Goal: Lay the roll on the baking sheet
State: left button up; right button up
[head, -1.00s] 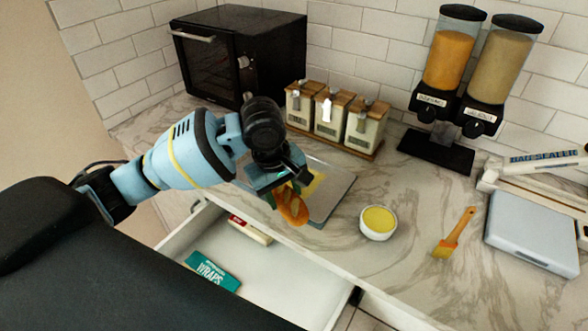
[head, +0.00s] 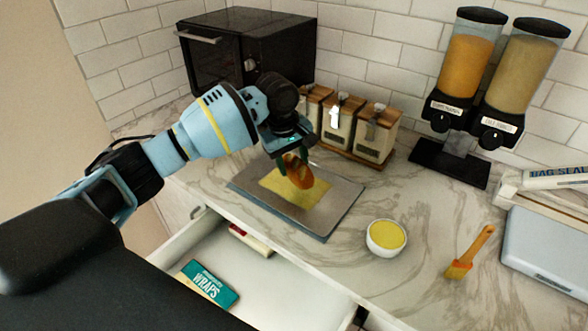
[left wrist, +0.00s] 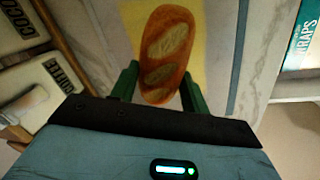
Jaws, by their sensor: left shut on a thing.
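The roll (head: 297,171) is an orange-brown oval loaf with pale scored patches. My left gripper (head: 286,160) is shut on it and holds it over the baking sheet. In the left wrist view the roll (left wrist: 166,55) sits between the green fingers of my left gripper (left wrist: 158,88). The baking sheet (head: 333,197) is a flat grey tray on the counter with a yellow patch (head: 290,192) on it. The roll appears above this patch; the gap below it is hard to judge. My right gripper is not in view.
Canisters (head: 340,125) stand behind the sheet and a black oven (head: 245,55) at the back left. A bowl of yellow stuff (head: 386,238) and a brush (head: 468,252) lie to the right. An open drawer (head: 290,280) with a wraps box (head: 209,283) is in front.

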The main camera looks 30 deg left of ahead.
aim_at(293, 169)
pick_arm(q)
jog(key=shift+w+a, duration=0.15)
jog(key=shift+w, duration=0.25)
notch_tip(293, 169, down, 4)
jog(key=shift+r, duration=0.25)
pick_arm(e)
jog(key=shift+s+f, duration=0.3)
pick_arm(q)
jog(key=o, duration=1)
jog(key=shift+f, duration=0.1)
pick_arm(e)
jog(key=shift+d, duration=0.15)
pick_arm(q)
jog(key=r, duration=0.3)
jog(key=s+r, duration=0.1)
jog(key=r, duration=0.3)
jog(key=a+r+p, duration=0.1)
jog(key=r, duration=0.2)
jog(key=shift+s+r, duration=0.3)
jog(key=shift+r, duration=0.05)
jog(key=shift+s+r, duration=0.1)
jog(key=shift+r, duration=0.3)
jog(key=shift+a+r, duration=0.1)
jog(key=shift+r, duration=0.15)
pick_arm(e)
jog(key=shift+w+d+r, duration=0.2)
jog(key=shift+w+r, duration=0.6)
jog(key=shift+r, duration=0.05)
